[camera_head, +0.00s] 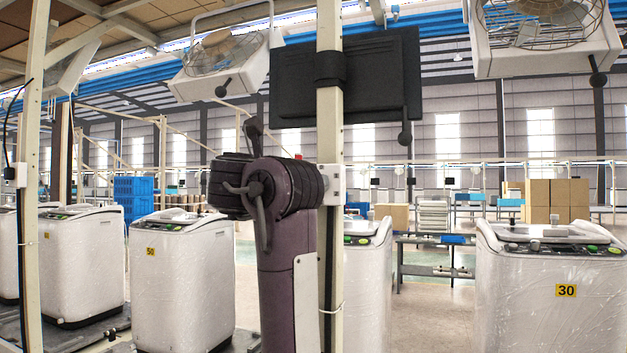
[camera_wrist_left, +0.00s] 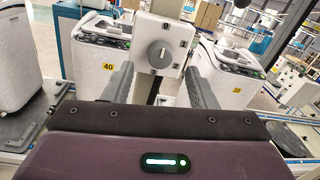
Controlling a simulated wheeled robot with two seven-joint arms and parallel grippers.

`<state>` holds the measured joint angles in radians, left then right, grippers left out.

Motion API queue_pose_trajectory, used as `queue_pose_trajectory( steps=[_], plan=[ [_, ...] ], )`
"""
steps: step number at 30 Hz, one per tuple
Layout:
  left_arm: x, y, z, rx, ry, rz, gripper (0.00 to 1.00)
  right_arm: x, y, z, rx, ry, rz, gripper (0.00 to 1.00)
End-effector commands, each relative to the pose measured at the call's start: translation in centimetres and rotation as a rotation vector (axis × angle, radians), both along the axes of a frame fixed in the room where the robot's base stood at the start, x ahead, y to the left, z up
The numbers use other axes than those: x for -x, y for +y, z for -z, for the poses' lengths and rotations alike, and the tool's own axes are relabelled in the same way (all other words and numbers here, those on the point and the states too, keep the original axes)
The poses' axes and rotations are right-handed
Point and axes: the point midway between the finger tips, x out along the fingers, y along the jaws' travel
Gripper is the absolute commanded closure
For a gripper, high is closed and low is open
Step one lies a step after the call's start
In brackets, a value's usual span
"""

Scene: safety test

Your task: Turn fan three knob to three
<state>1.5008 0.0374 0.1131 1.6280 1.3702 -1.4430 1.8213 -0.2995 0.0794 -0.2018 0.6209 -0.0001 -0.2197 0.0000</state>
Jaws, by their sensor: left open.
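In the left wrist view a round grey knob (camera_wrist_left: 160,54) sits on a white box (camera_wrist_left: 163,29) with small marks around the dial, too small to read. I cannot tell its setting or which fan it belongs to. My left gripper (camera_wrist_left: 159,70) is open, with one grey finger on each side below the knob; I cannot tell whether they touch it. In the head view my left gripper (camera_head: 257,182) is in front of the white post (camera_head: 330,120). Only the right edge of the box (camera_head: 337,184) shows there, and the knob is hidden. My right gripper is not in view.
Caged fans (camera_head: 218,52) hang overhead, with another fan (camera_head: 540,22) at the upper right. A black monitor (camera_head: 385,75) is fixed to the post. White washing machines (camera_head: 178,275) stand to the left, and one with a yellow label (camera_head: 545,310) stands at the right.

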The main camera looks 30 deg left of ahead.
Motion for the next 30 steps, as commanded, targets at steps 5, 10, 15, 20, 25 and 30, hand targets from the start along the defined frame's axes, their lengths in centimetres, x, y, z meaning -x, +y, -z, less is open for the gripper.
queue_pose_trajectory(
  steps=[5, 10, 15, 20, 25, 30],
  plan=[
    [-2.0, 0.0, 0.1, 0.003, 0.0, 0.007, 0.48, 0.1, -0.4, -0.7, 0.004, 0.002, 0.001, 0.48],
    [-3.5, 0.5, 0.1, 0.001, 0.002, 0.001, 0.48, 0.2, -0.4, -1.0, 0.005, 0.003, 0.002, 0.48],
    [-4.2, 0.6, 0.2, 0.0, 0.0, 0.0, 0.48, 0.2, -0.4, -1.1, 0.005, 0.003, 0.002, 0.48],
    [-4.3, 0.7, 0.2, -0.001, -0.002, 0.0, 0.48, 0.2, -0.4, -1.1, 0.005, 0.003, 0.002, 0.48],
    [-4.3, 0.7, 0.2, -0.001, -0.001, 0.0, 0.54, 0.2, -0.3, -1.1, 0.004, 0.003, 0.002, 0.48],
    [-4.3, 0.7, 0.1, -0.001, -0.001, 0.0, 0.77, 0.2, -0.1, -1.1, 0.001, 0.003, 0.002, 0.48]
  ],
)
